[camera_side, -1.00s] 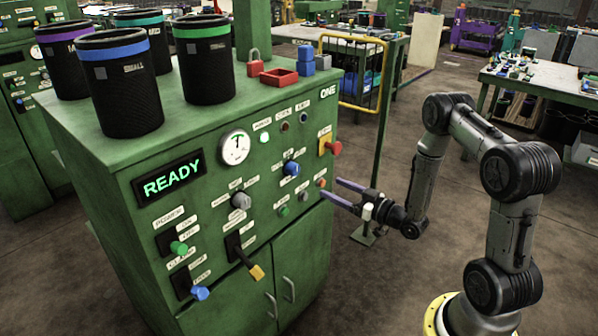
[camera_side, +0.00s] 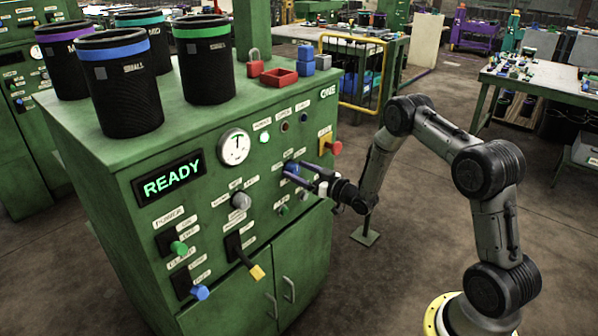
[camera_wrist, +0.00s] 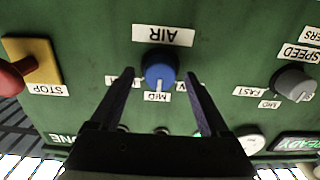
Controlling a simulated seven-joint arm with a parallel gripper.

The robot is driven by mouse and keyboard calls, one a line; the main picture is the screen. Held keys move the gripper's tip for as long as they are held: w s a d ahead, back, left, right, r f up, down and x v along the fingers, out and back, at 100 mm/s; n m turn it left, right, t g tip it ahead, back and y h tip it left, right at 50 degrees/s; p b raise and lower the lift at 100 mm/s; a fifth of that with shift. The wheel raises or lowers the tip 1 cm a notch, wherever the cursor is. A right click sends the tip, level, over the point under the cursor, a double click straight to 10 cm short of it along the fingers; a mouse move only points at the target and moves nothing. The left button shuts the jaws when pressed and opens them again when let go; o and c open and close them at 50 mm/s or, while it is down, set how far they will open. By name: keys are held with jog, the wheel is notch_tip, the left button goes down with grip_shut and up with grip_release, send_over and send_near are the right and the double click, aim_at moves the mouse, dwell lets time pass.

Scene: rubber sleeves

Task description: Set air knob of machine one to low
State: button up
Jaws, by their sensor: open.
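Machine one (camera_side: 296,262) is a green cabinet marked ONE, with a panel of knobs and lights. Its blue air knob (camera_wrist: 158,70) sits in the middle of the wrist view, with the AIR label (camera_wrist: 163,36) beside it. The knob's white mark points to the MID label (camera_wrist: 157,97). The side labels are partly hidden by my fingers. My gripper (camera_wrist: 160,78) is open, its two dark fingers on either side of the knob. In the side view my gripper (camera_side: 297,173) is at the blue knob (camera_side: 291,166) and partly hides it; contact cannot be told.
A grey speed knob (camera_wrist: 293,83) and a red stop button (camera_wrist: 10,78) on a yellow plate flank the air knob. A READY display (camera_side: 168,178) is lit. Several black sleeves with coloured bands stand on top, including a blue-banded one (camera_side: 125,95). The floor around is open.

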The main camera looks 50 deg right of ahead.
grip_shut()
dwell(0.5)
jog(key=shift+n, duration=0.3)
jog(key=n, duration=0.4)
jog(key=shift+a, duration=0.1)
jog(key=n, duration=0.5)
jog(key=shift+n, duration=0.3)
dwell(0.3)
